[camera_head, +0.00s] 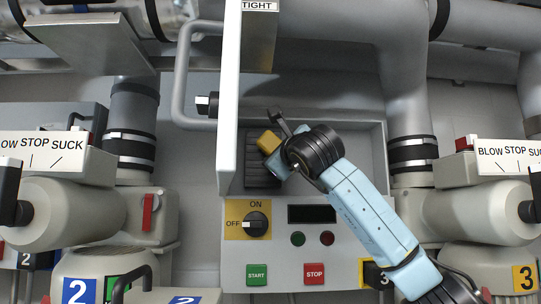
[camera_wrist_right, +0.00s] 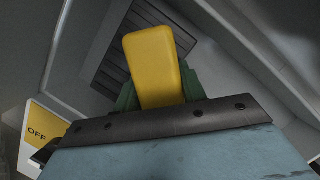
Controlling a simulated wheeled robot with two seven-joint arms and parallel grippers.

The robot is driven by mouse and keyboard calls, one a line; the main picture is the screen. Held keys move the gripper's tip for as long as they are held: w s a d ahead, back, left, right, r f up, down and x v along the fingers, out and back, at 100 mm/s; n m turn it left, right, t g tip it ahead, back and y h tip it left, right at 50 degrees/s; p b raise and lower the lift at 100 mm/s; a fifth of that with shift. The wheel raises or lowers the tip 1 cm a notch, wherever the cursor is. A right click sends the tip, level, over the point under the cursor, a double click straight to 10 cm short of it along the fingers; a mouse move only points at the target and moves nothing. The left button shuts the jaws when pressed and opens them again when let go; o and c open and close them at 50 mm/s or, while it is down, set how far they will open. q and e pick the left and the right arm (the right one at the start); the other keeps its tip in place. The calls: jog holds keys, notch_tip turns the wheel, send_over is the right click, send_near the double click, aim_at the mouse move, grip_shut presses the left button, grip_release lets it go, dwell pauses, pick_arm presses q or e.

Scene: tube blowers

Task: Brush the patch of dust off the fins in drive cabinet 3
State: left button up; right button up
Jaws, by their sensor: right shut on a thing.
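The drive cabinet (camera_head: 330,110) stands open in the middle of the head view, with a partly covered 3 label (camera_head: 372,275) at its lower right. Its dark slatted fins (camera_head: 257,180) sit at the left of the recess and also show in the wrist view (camera_wrist_right: 104,75). My right gripper (camera_head: 277,152) is in front of the fins, shut on a yellow block-shaped handle (camera_wrist_right: 153,65), which I take to be the brush. The handle (camera_head: 268,142) hides part of the fins. I cannot make out bristles or a dust patch, nor whether the tool touches the fins. My left gripper is not in view.
The open cabinet door (camera_head: 228,120) stands edge-on just left of the fins. Below are an ON/OFF knob (camera_head: 257,223), a green START button (camera_head: 257,275) and a red STOP button (camera_head: 314,274). Grey pipes and blowers (camera_head: 75,212) flank the cabinet.

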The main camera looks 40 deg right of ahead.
aim_at(268, 152)
jog(key=shift+s+d, duration=0.25)
jog(key=shift+d, duration=0.35)
jog(key=shift+w+a, duration=0.4)
jog(key=shift+a, duration=0.25)
jog(key=shift+w+a, duration=0.35)
jog(key=shift+a, duration=0.35)
jog(key=shift+w+a, duration=0.4)
jog(key=shift+a, duration=0.25)
jog(key=shift+w+a, duration=0.45)
jog(key=shift+a, duration=0.25)
jog(key=shift+s+d+b, duration=0.5)
jog(key=shift+s+d, duration=0.2)
jog(key=shift+d, duration=0.35)
jog(key=shift+s+d+b, duration=0.2)
jog(key=shift+s+d, duration=0.3)
jog(key=shift+d, duration=0.35)
jog(key=shift+s+d+b, duration=0.15)
jog(key=shift+s+d, duration=0.3)
jog(key=shift+d, duration=0.35)
jog(key=shift+w+a+p, duration=0.2)
jog(key=shift+w+a, duration=0.4)
jog(key=shift+a, duration=0.35)
jog(key=shift+w+a+p, duration=0.2)
jog(key=shift+w+a, duration=0.35)
jog(key=shift+a, duration=0.35)
jog(key=shift+w+a, duration=0.5)
jog(key=shift+a, duration=0.3)
